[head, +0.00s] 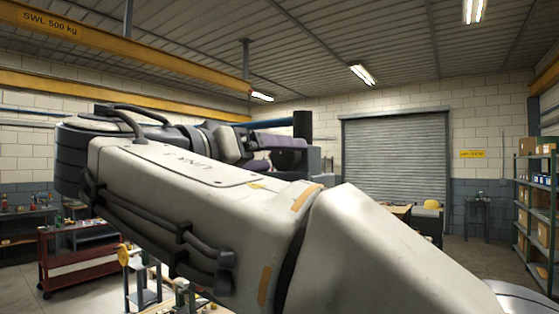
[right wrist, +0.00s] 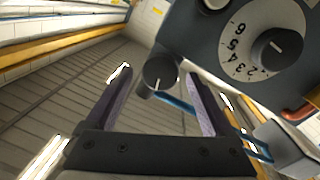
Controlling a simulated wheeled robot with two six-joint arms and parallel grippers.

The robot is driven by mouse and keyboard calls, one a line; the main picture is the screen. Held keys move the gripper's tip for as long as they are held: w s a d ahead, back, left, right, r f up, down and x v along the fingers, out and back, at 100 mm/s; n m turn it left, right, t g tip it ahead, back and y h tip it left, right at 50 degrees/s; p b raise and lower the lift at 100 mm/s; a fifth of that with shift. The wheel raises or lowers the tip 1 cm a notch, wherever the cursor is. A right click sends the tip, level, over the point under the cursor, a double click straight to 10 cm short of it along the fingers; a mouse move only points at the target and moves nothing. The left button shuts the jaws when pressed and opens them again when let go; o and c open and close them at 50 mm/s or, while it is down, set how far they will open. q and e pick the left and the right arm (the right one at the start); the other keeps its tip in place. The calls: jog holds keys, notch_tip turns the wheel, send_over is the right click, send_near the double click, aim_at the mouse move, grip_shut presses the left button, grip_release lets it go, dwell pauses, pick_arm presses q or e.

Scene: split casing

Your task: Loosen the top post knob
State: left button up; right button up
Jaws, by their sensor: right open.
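My right gripper (right wrist: 158,78) is open in the right wrist view, with one finger on each side of a small round black knob (right wrist: 160,72) with a pale line on its face. The fingers look apart from the knob; I cannot tell its depth between them. The knob sits beside a dark grey casing (right wrist: 205,45) that carries a numbered white dial (right wrist: 238,58) with a larger black knob (right wrist: 277,48). My arm hides much of the casing there. My left gripper is not in view.
A red cart (head: 80,268) stands at left. A shelf rack (head: 537,205) stands at right, and a roller shutter (head: 395,155) closes the back wall.

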jog(key=v, duration=0.8)
jog(key=shift+b, duration=0.45)
